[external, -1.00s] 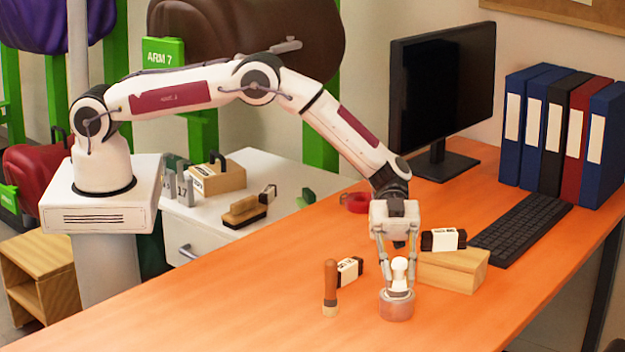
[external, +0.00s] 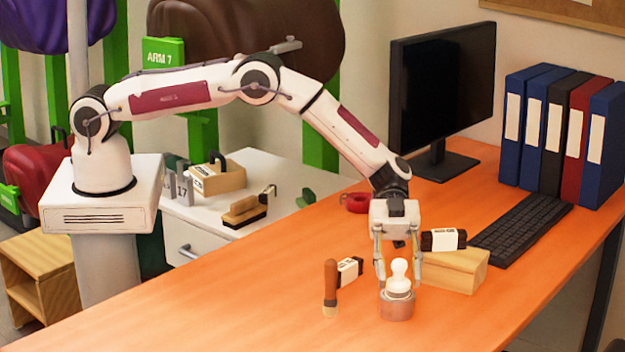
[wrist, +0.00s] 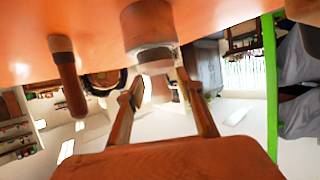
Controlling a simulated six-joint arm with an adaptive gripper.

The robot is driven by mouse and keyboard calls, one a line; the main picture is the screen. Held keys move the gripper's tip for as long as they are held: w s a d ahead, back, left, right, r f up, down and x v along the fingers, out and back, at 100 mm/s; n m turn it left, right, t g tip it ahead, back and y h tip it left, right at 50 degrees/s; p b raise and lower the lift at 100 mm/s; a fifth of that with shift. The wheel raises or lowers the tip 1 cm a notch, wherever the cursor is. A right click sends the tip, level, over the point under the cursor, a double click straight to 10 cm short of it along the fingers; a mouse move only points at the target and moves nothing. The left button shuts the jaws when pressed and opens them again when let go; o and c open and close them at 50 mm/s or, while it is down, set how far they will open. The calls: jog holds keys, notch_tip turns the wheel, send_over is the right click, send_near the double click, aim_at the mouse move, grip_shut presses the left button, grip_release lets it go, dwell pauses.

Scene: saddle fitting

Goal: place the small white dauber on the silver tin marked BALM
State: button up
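The small white dauber (external: 399,276) stands upright on top of the round silver tin (external: 397,306) on the orange desk. The tin looks pinkish-grey, and I cannot read any marking on it. My gripper (external: 398,281) points down with its fingers spread to either side of the dauber, apart from it. In the wrist view, which is upside down, the tin (wrist: 148,27) hangs at the top, with the dauber (wrist: 157,82) between the open fingers, its outline partly unclear.
A wooden-handled tool (external: 330,287) stands left of the tin, near a black block with a white label (external: 349,271). A wooden box (external: 455,270) with another black labelled block (external: 443,240) stands close on the right. The desk's front left is clear.

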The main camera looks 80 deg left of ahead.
jog(key=s+v, duration=0.1)
jog(key=v, duration=1.1)
jog(key=shift+w, duration=0.45)
